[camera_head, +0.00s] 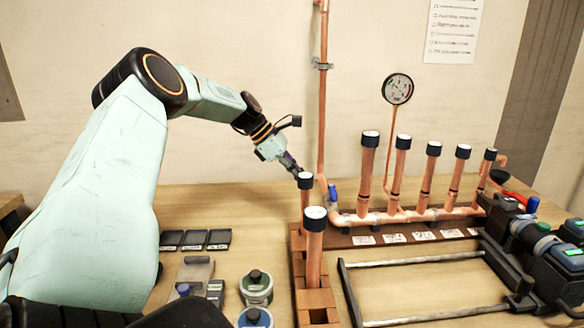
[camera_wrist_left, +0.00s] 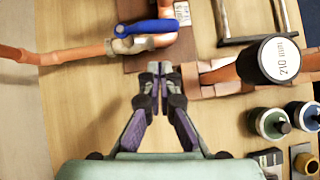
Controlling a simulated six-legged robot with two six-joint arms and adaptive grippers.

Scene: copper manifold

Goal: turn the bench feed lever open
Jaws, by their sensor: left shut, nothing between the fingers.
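The bench feed lever is a blue handle (camera_head: 333,192) on a brass-coloured valve at the left end of the copper manifold, by the foot of the tall wall pipe. In the left wrist view the blue lever (camera_wrist_left: 147,27) lies sideways across the top of that view, above its valve body (camera_wrist_left: 132,45). My left gripper (camera_head: 297,170) is above the bench, just left of the lever, beside a black-capped copper tube. In the wrist view its fingers (camera_wrist_left: 160,68) are shut and empty, apart from the lever and pointing towards the pipe beside it. My right gripper is not in view.
Several black-capped copper tubes stand on the manifold (camera_head: 380,217), and capped tubes stand in a wooden rack (camera_head: 318,297) in front. A gauge (camera_head: 397,89) rises behind. Round jars (camera_head: 256,290) and dark trays (camera_head: 195,240) sit left of the rack. A metal frame (camera_head: 405,260) lies right.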

